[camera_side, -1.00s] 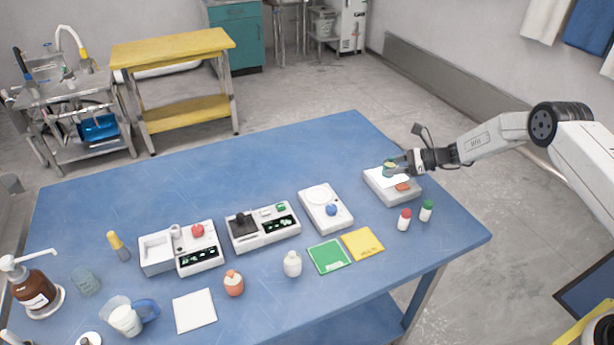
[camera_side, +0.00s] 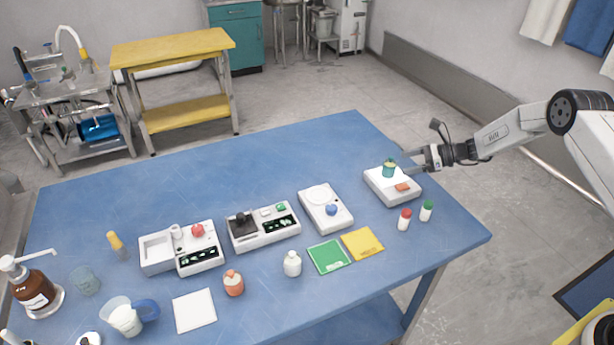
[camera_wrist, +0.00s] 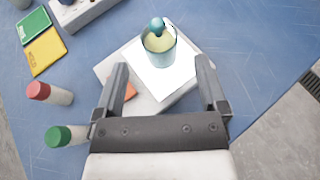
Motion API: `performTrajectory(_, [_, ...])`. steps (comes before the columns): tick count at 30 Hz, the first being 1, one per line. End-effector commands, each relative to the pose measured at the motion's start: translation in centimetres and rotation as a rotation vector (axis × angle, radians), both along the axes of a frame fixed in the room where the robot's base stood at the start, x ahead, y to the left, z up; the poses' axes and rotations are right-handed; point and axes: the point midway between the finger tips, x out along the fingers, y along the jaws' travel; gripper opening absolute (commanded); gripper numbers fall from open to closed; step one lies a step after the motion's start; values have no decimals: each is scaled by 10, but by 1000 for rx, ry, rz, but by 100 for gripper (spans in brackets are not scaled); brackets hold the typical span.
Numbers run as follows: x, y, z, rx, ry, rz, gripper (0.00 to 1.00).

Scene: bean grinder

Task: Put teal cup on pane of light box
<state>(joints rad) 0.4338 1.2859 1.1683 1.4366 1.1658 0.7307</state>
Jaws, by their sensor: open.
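The teal cup (camera_side: 389,169) stands upright on the lit white pane of the light box (camera_side: 377,192), toward its back. In the wrist view the cup (camera_wrist: 159,47) has pale yellowish contents and a round teal knob or ball at its rim, and it rests on the bright pane (camera_wrist: 160,78). My gripper (camera_side: 412,168) is just right of the cup, apart from it. In the wrist view my gripper (camera_wrist: 162,68) has its fingers spread wide and empty, with the cup beyond the tips. An orange-red switch (camera_side: 403,187) is on the box's front part, partly hidden by a finger in the wrist view.
A red-capped bottle (camera_side: 404,219) and a green-capped bottle (camera_side: 426,210) stand in front of the light box. A white scale-like device (camera_side: 317,196) is to its left. Yellow (camera_side: 362,244) and green (camera_side: 328,257) packets lie nearer. Blue table behind the box is clear.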

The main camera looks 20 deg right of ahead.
Motion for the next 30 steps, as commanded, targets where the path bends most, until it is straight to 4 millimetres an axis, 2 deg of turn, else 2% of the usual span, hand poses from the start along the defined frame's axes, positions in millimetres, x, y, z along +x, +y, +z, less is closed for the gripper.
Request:
performTrajectory(6, [-20, -29, 15, 0, -2, -3, 92])
performTrajectory(12, [-33, -48, 24, 0, -1, -2, 92])
performTrajectory(19, [-39, -57, 28, 0, 0, 1, 92])
performTrajectory(30, [-40, -57, 29, 0, 0, 1, 92])
